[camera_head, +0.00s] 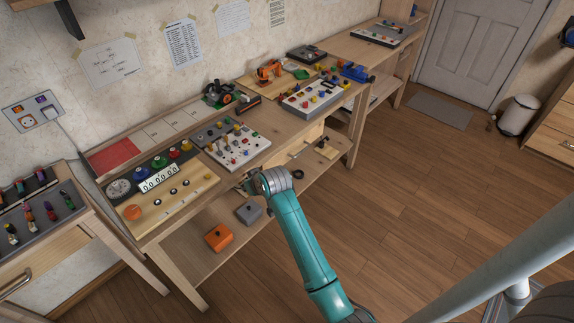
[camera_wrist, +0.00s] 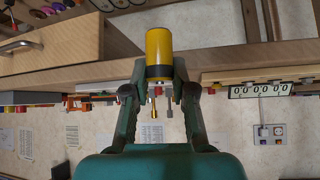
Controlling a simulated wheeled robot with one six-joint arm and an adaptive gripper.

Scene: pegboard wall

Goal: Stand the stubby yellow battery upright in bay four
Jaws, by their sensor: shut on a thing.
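The stubby yellow battery (camera_wrist: 159,48) is a short yellow cylinder with a dark band at its lower end in the wrist view. My gripper (camera_wrist: 158,76) is shut on that dark-banded end, a finger on each side. A thin brass-coloured piece (camera_wrist: 154,107) shows between the fingers below the battery. In the head view my gripper (camera_head: 246,185) is at the front edge of the workbench (camera_head: 262,150), and the battery cannot be made out there. I cannot read any bay number, so I cannot tell which place is bay four.
A tray of coloured cylinders (camera_head: 52,215) stands on the left cabinet. A yellowish panel with a dial (camera_head: 170,205) and a grey panel with knobs (camera_head: 232,146) lie on the bench. An orange box (camera_head: 218,237) and a grey box (camera_head: 249,213) sit on the lower shelf.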

